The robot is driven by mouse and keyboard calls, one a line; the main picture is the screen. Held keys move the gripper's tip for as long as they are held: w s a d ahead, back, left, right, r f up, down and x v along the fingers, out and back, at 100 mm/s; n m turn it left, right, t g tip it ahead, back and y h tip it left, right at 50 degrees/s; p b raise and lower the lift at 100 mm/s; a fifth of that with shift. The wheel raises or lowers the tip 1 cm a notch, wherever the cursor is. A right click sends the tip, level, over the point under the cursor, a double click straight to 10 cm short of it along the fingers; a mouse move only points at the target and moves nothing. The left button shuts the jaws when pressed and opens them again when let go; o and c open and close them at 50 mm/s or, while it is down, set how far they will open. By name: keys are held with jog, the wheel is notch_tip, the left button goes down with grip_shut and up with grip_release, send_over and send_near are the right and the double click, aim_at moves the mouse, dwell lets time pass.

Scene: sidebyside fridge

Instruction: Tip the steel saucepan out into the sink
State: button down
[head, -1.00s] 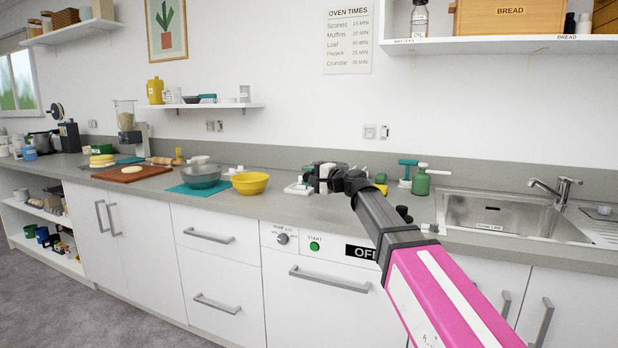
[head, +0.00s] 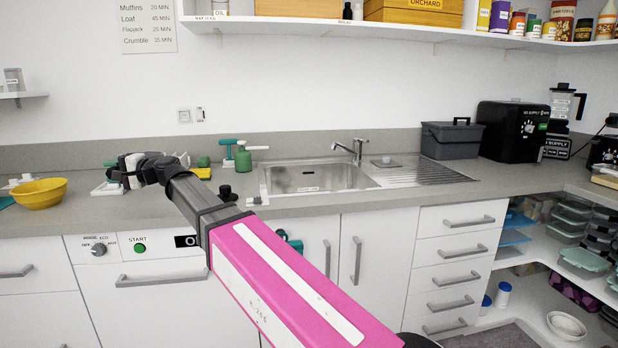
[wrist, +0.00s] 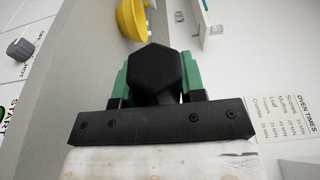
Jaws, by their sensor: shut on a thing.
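My gripper (head: 127,174) is above the counter, left of the sink. In the wrist view its green fingers (wrist: 153,80) are closed on both sides of a black six-sided end (wrist: 153,68), which looks like a handle seen end-on. No pan bowl shows clearly; the steel saucepan is hidden or cannot be made out behind the gripper. The steel sink (head: 318,178) is set into the counter right of my gripper.
A green bottle (head: 243,160) and a teal-handled item (head: 226,152) stand between my gripper and the sink. A yellow bowl (head: 40,193) is at the left. A ribbed drainer (head: 432,171) and a dark grey bin (head: 451,140) are right of the sink.

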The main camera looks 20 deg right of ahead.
jog(key=w+d+f+t, duration=0.1)
jog(key=w+d, duration=0.1)
jog(key=d, duration=0.5)
jog(key=w+d+t, duration=0.1)
jog(key=w+d, duration=0.1)
jog(key=d, duration=0.6)
jog(key=s+d+f+m+t+h, duration=0.1)
jog(key=s+d+t, duration=0.1)
jog(key=d, duration=1.7)
jog(key=s+d+f+m+t+h, duration=0.2)
jog(key=s+d, duration=0.1)
jog(key=d, duration=1.7)
jog(key=shift+f, duration=0.25)
jog(key=w+d+r+m, duration=0.1)
jog(key=w+r+m, duration=0.1)
jog(key=r+m, duration=0.2)
jog(key=w+d+r+m+g+h, duration=0.1)
jog(key=w+r+m, duration=0.2)
jog(key=r, duration=0.4)
jog(key=shift+d+m+g, duration=0.25)
jog(key=shift+m+g, duration=0.05)
jog(key=shift+m, duration=0.4)
